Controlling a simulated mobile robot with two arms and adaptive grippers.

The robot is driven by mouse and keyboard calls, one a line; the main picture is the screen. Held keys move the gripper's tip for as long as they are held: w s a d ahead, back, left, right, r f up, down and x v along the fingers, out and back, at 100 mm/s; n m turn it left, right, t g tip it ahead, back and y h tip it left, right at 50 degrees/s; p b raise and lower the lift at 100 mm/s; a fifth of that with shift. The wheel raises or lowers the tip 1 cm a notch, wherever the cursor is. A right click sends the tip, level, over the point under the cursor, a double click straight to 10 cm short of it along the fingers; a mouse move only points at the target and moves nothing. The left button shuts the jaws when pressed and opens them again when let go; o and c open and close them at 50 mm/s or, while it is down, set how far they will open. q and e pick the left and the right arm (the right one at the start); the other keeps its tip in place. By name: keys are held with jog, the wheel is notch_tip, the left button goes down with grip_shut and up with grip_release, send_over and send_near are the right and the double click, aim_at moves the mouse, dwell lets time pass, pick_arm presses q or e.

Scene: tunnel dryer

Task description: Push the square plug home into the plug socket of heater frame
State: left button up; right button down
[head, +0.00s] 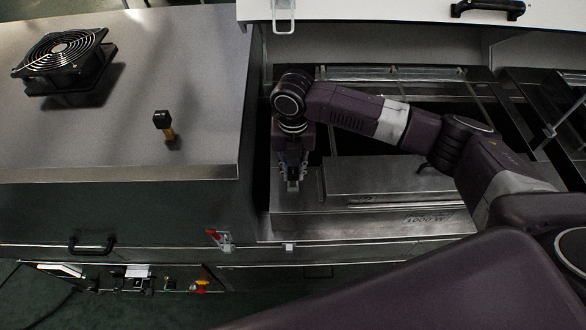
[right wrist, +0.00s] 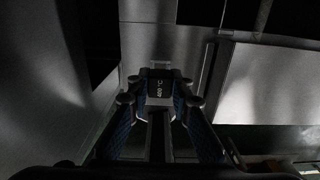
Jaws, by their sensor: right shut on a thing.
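My right gripper (head: 292,183) points down over the left end of the metal heater frame (head: 385,178), its fingers closed on a small dark piece, which I take to be the square plug. I cannot tell whether that block is the plug or part of the frame. The plug socket is hidden under the gripper, and I cannot tell how deep the plug sits. My left gripper is not in view.
A black fan (head: 64,62) and a small black-headed tool (head: 164,124) stand on the grey top (head: 200,60) at left. A red-handled latch (head: 218,239) sits on the front edge. Open framework and metal rails lie behind the heater frame. A white panel (head: 400,10) spans the back.

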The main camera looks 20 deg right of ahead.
aim_at(293, 170)
dwell(0.4)
jog(key=shift+p, duration=0.35)
jog(key=shift+p, duration=0.65)
dwell(0.9)
jog(key=shift+f+b, duration=0.6)
jog(key=shift+f, duration=0.85)
jog(key=c, duration=1.7)
grip_release()
jog(key=shift+o, duration=0.2)
notch_tip(293, 170, up, 12)
jog(key=shift+f, duration=0.1)
